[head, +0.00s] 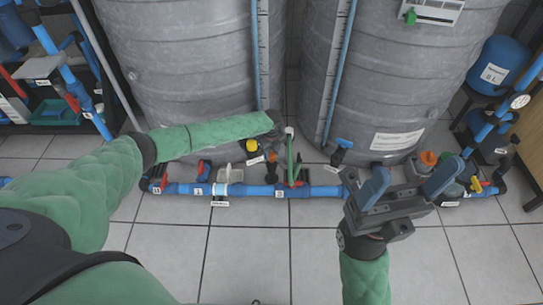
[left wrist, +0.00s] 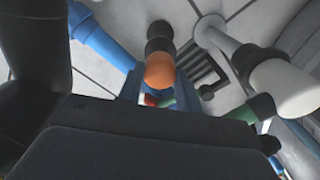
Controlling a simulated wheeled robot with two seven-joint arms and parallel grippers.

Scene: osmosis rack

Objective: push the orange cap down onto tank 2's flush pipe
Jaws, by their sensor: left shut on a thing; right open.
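The orange cap (left wrist: 160,72) shows in the left wrist view between the two blue fingers of my left gripper (left wrist: 156,92), which is shut on it. A dark upright pipe end (left wrist: 160,38) is in line with the cap and directly beyond it; I cannot tell how far the cap is over it. In the head view my left arm reaches across to the pipes between the two grey tanks, and its wrist hides most of the gripper. My right gripper (head: 408,181) is open and empty in front of the right tank (head: 405,80).
A blue pipe (head: 250,190) with several valves and labels runs along the floor before the left tank (head: 190,60). A green handle (head: 290,158) stands near my left wrist. Another orange-topped part (head: 428,158) is behind my right gripper. The tiled floor in front is clear.

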